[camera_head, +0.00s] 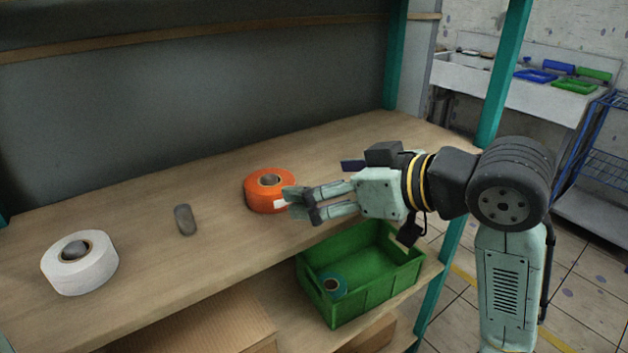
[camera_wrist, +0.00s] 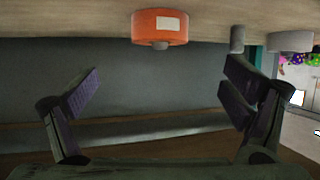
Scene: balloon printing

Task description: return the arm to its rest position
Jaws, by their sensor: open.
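My gripper (camera_head: 291,203) is open and empty, stretched to the left over the shelf's front edge, just right of an orange tape roll (camera_head: 268,190). In the wrist view my gripper (camera_wrist: 160,95) shows its two fingers wide apart with nothing between them. The orange roll (camera_wrist: 160,28) is at the top of that view, beyond the fingers. Its white label faces the gripper. In the head view the fingertips overlap the roll's right edge; I cannot tell whether they touch it.
A white tape roll (camera_head: 80,262) and a small grey cylinder (camera_head: 185,219) stand on the wooden shelf (camera_head: 140,210). A green crate (camera_head: 375,290) holding a teal roll (camera_head: 332,286) sits below. A teal post (camera_head: 502,75) rises behind my arm. A blue rack (camera_head: 605,150) is at right.

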